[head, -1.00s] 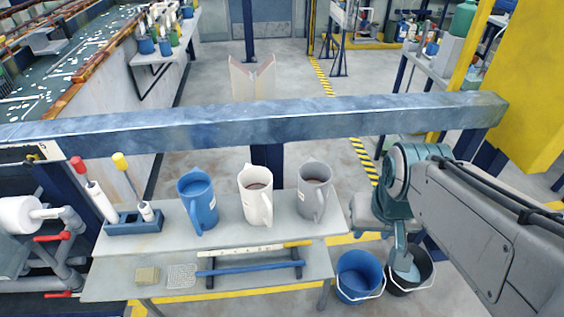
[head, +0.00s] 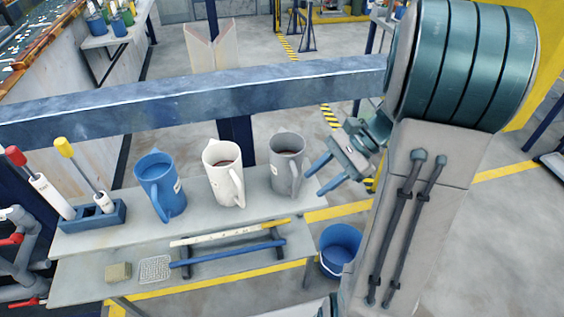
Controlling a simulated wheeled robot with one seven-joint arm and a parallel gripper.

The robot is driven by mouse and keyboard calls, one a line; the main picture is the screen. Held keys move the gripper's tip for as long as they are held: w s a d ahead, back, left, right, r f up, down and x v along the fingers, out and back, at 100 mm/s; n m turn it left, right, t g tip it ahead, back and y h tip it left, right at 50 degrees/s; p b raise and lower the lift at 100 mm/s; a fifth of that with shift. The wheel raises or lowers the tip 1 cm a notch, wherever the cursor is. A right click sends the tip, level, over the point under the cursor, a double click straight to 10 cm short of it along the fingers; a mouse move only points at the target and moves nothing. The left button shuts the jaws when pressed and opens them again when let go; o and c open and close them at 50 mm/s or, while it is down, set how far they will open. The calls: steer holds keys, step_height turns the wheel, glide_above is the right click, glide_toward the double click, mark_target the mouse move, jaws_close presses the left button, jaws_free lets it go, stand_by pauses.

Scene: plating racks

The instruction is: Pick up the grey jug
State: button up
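The grey jug (head: 286,161) stands upright at the right end of the upper grey shelf, with dark contents and its handle towards the front right. My gripper (head: 318,178) is just right of the jug, its two blue fingers apart and pointing left and down towards it. The gripper is open and nothing is between the fingers. A gap to the jug seems to show, but I cannot tell the exact distance.
A white jug (head: 224,175) stands close left of the grey one, then a blue jug (head: 160,186). A thick blue beam (head: 190,104) runs behind them. A blue bucket (head: 340,247) stands on the floor at right. Rods lie on the lower shelf (head: 215,266).

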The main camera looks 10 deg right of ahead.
mark_target(289, 172)
steer(key=w+d+f+m+t+y+b, duration=0.2)
steer(key=w+d+f+m+t+y, duration=0.1)
steer(key=w+d+f+m, duration=0.25)
steer(key=shift+m+y, duration=0.25)
steer(key=shift+y, duration=0.05)
steer(key=x, duration=1.2)
steer(key=shift+s+a, duration=0.1)
steer(key=shift+s, duration=0.2)
jaws_close()
